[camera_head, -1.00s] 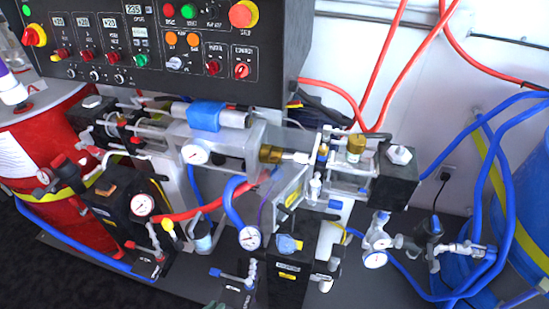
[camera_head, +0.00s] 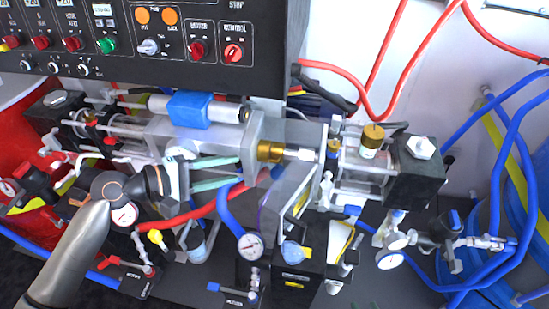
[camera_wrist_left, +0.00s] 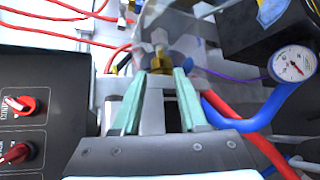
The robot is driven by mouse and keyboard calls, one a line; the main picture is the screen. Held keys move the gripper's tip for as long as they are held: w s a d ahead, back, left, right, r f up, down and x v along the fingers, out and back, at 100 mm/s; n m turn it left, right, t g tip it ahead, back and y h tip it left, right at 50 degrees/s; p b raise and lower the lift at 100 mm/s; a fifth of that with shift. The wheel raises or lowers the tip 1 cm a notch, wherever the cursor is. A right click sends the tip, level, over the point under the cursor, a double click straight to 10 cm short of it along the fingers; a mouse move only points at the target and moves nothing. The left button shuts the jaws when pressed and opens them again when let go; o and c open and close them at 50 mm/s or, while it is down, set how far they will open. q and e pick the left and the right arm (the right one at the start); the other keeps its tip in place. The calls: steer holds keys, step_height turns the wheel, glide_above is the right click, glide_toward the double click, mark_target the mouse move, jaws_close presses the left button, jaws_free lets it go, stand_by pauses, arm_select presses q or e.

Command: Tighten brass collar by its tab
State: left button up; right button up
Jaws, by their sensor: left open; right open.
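The brass collar (camera_head: 268,151) sits at the right end of the grey block on the horizontal cylinder assembly, around a silver rod. In the left wrist view the brass collar (camera_wrist_left: 158,64) shows just beyond my fingertips, with a narrow part standing up that may be its tab. My left gripper (camera_head: 240,171) reaches in from the left with its teal fingers apart, pointing right, close to the collar. In the wrist view the left gripper (camera_wrist_left: 160,76) is open with nothing between the fingers. I cannot tell whether it touches the collar. My right gripper is out of view.
The black control panel (camera_head: 150,40) overhangs the assembly. A blue hose (camera_head: 228,210) and a pressure gauge (camera_head: 250,247) stand just below the gripper. A clear guard plate (camera_wrist_left: 170,25) rises behind the collar. A brass knob (camera_head: 372,138) stands further right.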

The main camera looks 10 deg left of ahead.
mark_target(275, 162)
arm_select(q)
steer(key=x, duration=1.1)
steer(key=shift+w+d+f, duration=0.15)
steer(key=shift+w+d, duration=0.05)
steer(key=shift+d, duration=0.1)
jaws_close()
